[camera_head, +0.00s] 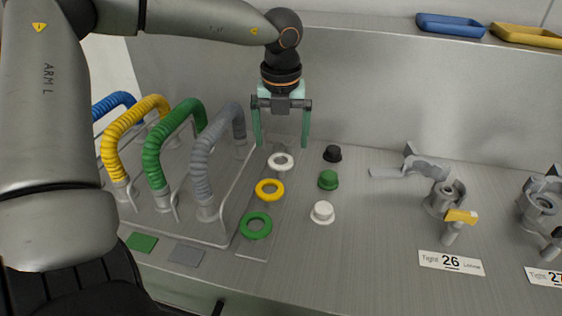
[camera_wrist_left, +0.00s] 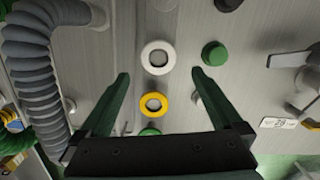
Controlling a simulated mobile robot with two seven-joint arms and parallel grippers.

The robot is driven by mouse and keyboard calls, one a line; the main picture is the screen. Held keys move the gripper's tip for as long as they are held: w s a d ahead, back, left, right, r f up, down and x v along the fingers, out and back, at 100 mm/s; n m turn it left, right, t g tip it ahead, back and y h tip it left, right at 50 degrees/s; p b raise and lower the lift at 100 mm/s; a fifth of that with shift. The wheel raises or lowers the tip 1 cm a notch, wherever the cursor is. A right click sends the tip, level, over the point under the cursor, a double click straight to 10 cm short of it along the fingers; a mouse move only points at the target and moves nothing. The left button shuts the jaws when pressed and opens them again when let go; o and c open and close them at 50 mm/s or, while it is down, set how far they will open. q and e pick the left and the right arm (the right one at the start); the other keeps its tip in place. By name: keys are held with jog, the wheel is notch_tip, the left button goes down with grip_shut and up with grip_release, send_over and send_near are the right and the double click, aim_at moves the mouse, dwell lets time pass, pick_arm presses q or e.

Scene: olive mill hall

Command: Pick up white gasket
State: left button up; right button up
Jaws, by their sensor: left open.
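The white gasket (camera_head: 281,168) is a flat ring at the far end of a row on the metal bench, behind the yellow gasket (camera_head: 270,196) and the green gasket (camera_head: 256,232). My left gripper (camera_head: 280,145) is open and empty, pointing down above the white gasket. In the left wrist view the white gasket (camera_wrist_left: 158,50) lies between and just beyond the fingertips (camera_wrist_left: 160,77), with the yellow gasket (camera_wrist_left: 154,104) nearer. The green gasket there is partly hidden by the gripper's body. My right gripper is not in view.
Black, green and white caps (camera_head: 323,212) stand right of the gaskets. Ribbed hoses (camera_head: 202,160) arch at the left, the grey one closest. Metal clamps and valve fittings (camera_head: 444,198) stand right, behind a label reading 26 (camera_head: 451,262). Blue (camera_head: 450,25) and yellow trays sit on the rear ledge.

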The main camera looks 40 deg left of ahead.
aim_at(281, 162)
pick_arm(q)
jog(key=f, duration=0.3)
jog(key=a+f, duration=0.1)
jog(key=f, duration=0.1)
jog(key=shift+w+f, duration=0.1)
jog(key=shift+w, duration=0.25)
jog(key=c, duration=1.3)
